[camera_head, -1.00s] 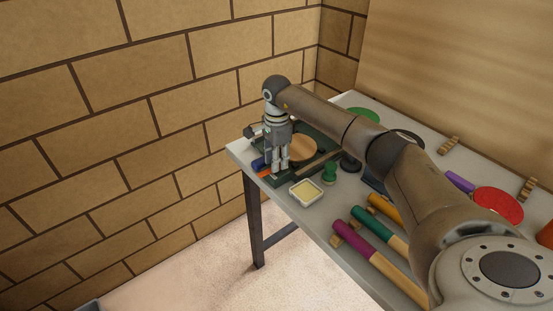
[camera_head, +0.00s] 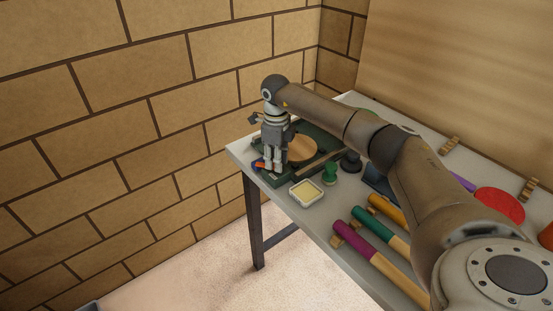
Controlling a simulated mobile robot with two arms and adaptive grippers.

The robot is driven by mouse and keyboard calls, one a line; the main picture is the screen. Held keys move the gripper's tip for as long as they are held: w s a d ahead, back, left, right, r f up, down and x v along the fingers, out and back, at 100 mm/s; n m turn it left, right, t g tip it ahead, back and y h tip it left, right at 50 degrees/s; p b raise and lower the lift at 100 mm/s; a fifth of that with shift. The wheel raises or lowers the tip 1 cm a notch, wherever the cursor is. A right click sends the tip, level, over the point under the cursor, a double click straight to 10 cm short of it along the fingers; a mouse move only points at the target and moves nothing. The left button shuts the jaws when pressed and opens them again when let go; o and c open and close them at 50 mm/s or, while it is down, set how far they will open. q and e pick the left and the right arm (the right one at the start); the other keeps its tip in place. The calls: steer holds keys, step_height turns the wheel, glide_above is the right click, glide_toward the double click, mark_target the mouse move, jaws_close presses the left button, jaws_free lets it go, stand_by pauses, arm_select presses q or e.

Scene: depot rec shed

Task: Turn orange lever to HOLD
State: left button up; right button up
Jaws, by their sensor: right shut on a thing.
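A dark green device (camera_head: 281,181) with a round wooden disc (camera_head: 300,151) on it stands at the table's far left corner. My right gripper (camera_head: 273,168) points down at the device's left part, its fingers close together. A small orange piece, which I take as the orange lever (camera_head: 260,162), shows at the left of the fingertips, with a bit of blue beside it. The fingers are shut on it and hide most of it. Any HOLD mark is too small or hidden to read. My left gripper is out of view.
A small tray with a pale yellow inside (camera_head: 306,193) and a green spool-like piece (camera_head: 330,173) stand just right of the device. Paddle handles (camera_head: 380,235) and a red disc (camera_head: 499,206) lie farther right. A brick wall (camera_head: 150,140) rises behind the left end of the table.

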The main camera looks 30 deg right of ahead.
steer(key=m, duration=0.3)
steer(key=shift+r+m, duration=0.1)
steer(key=shift+m, duration=0.3)
steer(key=shift+w+m+p, duration=0.1)
steer(key=shift+m+p, duration=0.2)
steer(key=shift+m, duration=1.5)
steer(key=o, duration=1.1)
steer(key=shift+c, duration=0.2)
step_height(320, 180, up, 12)
steer(key=shift+a, duration=0.1)
